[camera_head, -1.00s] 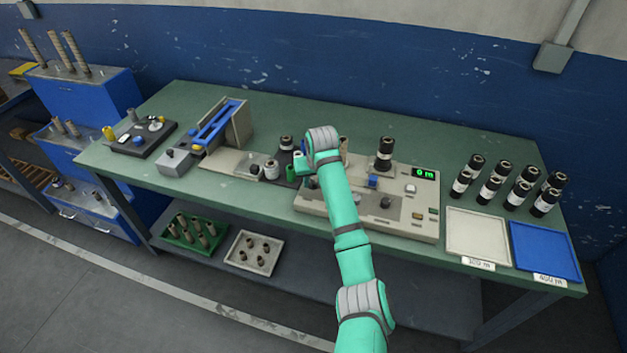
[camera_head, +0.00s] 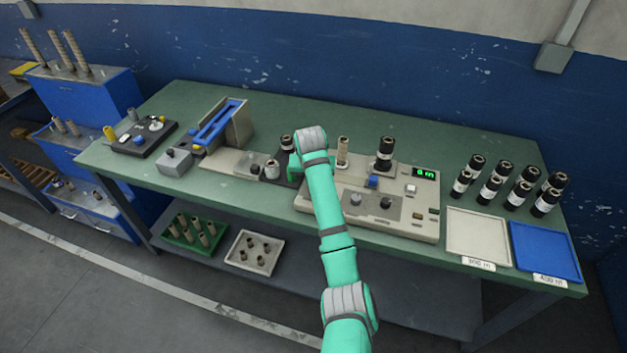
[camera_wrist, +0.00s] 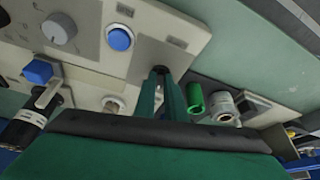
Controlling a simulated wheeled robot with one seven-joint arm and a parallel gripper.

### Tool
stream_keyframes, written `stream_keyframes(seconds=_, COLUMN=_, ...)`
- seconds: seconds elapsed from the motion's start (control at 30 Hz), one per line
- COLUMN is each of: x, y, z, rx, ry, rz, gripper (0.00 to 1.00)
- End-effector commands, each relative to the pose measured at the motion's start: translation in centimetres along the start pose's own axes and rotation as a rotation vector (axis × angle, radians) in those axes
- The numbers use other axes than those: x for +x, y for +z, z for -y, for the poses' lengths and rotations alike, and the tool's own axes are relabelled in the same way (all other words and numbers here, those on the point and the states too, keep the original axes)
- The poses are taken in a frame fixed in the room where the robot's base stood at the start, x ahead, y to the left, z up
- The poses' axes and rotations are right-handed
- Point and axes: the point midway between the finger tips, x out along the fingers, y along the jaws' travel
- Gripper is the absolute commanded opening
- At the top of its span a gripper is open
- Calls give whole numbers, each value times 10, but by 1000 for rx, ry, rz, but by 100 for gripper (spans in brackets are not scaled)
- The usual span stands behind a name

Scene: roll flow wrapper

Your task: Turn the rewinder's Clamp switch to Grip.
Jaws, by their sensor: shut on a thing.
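The rewinder (camera_head: 330,212) is the beige console at the middle of the bench. It carries two knobs (camera_head: 355,199) (camera_head: 386,202), a blue part (camera_head: 372,181) and a green display (camera_head: 425,173). In the wrist view a grey dial (camera_wrist: 60,28) and a round blue button (camera_wrist: 120,38) show on light panels. My gripper (camera_wrist: 163,88) is shut on a small dark knob (camera_wrist: 160,70), mostly hidden between the fingers; a small unreadable label (camera_wrist: 178,42) lies beside it. I cannot tell whether this is the Clamp switch. In the head view my arm hides the fingertips.
A brown core (camera_head: 342,150) and a black roll (camera_head: 385,150) stand upright on the rewinder. A white tray (camera_head: 478,235) and a blue tray (camera_head: 545,250) lie at the right.

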Motion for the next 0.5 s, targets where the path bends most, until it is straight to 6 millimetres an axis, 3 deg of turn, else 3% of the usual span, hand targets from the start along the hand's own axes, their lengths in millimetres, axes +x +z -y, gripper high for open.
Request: stream_keyframes(seconds=0.5, x=0, y=0, z=10, rx=439, ry=181, rz=4, gripper=0)
